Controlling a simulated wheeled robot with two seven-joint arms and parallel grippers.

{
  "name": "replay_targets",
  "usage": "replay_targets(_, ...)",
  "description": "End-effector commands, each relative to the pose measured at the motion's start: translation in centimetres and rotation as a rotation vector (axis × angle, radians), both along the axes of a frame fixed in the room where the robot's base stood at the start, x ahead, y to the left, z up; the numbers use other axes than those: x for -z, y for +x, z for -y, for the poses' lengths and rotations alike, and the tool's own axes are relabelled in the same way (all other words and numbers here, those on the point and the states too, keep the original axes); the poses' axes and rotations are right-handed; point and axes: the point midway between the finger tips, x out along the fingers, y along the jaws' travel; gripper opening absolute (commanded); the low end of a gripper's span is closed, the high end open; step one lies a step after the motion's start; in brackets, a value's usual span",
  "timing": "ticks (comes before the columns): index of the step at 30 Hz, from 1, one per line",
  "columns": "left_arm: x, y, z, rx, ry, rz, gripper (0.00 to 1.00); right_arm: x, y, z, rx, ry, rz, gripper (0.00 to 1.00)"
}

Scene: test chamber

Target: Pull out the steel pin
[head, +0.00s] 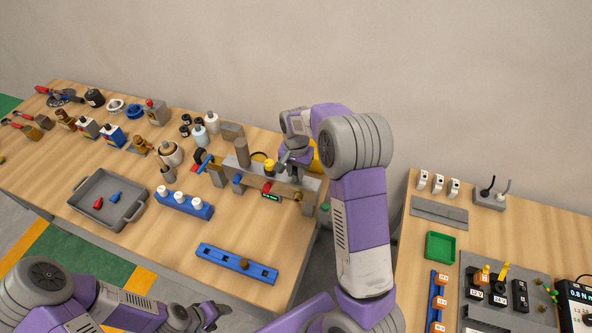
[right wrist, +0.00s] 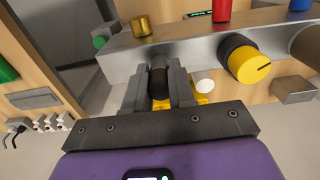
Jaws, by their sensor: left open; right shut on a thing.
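A grey metal block (head: 284,188) stands at the right end of the left bench; it also crosses the right wrist view (right wrist: 180,46). It bears a yellow knob (right wrist: 250,64), a red piece (right wrist: 222,10) and a brass piece (right wrist: 140,25). My right gripper (right wrist: 159,82) is shut on a dark cylindrical piece (right wrist: 159,80) at the block's side. I cannot tell whether this is the steel pin's grip; no bare pin shaft shows. In the head view my right gripper (head: 287,160) is partly hidden by its arm. My left gripper (head: 207,316) is open and empty, low at the front.
A blue rack (head: 184,204) with white pieces, a blue strip (head: 237,264) and a grey tray (head: 108,200) lie in front of the block. Bottles and tools crowd the bench behind. A second bench with a green tray (head: 440,247) stands at right, past a gap.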

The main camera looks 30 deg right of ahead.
Motion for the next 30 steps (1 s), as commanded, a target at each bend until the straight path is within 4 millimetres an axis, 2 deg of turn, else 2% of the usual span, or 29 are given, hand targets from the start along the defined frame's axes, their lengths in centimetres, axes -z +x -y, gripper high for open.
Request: replay_targets(30, -0.9, 0.0, 0.0, 0.0, 0.0, 0.0, 0.6, -1.3, 0.0, 0.0, 0.0, 0.0, 0.001, 0.0)
